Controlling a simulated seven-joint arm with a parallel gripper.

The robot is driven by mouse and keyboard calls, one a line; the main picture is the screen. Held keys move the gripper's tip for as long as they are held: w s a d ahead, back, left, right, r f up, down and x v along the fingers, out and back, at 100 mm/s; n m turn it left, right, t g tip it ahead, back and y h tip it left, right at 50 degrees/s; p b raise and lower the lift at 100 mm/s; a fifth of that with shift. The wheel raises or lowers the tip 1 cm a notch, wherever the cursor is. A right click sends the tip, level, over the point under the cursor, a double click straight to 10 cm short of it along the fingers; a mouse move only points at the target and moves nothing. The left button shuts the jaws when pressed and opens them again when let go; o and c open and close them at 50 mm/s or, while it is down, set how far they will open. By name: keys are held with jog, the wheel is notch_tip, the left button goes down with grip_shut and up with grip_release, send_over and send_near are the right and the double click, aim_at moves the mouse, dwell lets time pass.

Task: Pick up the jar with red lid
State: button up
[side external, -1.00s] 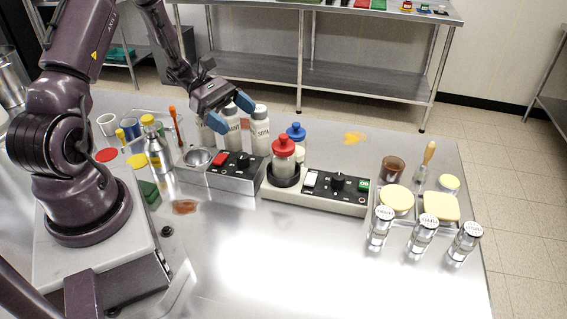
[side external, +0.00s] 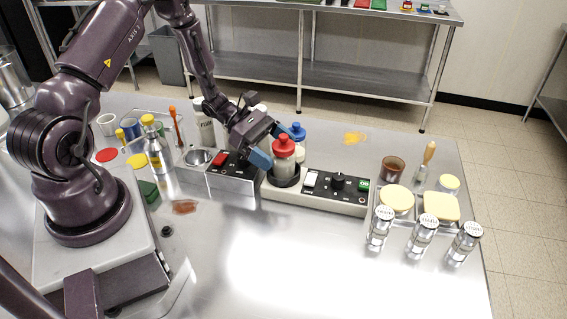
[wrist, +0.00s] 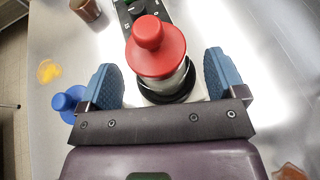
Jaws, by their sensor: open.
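The jar with the red lid (side external: 284,158) stands upright in a dark round holder (side external: 283,180) at the left end of a white control unit. In the wrist view the jar's red lid (wrist: 156,46) lies between the two blue fingertips, with a gap on each side. My gripper (side external: 276,148) is open at the jar, one finger on its left and the other behind it. The gripper also shows open in the wrist view (wrist: 165,80). The jar's lower part is hidden by the holder.
A blue-lidded jar (side external: 297,138) stands close behind the red-lidded one. White bottles (side external: 207,122) stand behind my arm. A second control unit (side external: 235,172) is at the left. Yellow-lidded containers (side external: 397,199) and metal-lidded jars (side external: 380,227) stand right. The front middle of the table is clear.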

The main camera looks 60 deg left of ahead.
jog(key=shift+w+d+f, duration=0.15)
jog(key=shift+w+d, duration=0.05)
jog(key=shift+d, duration=0.15)
jog(key=shift+c, duration=0.4)
grip_shut()
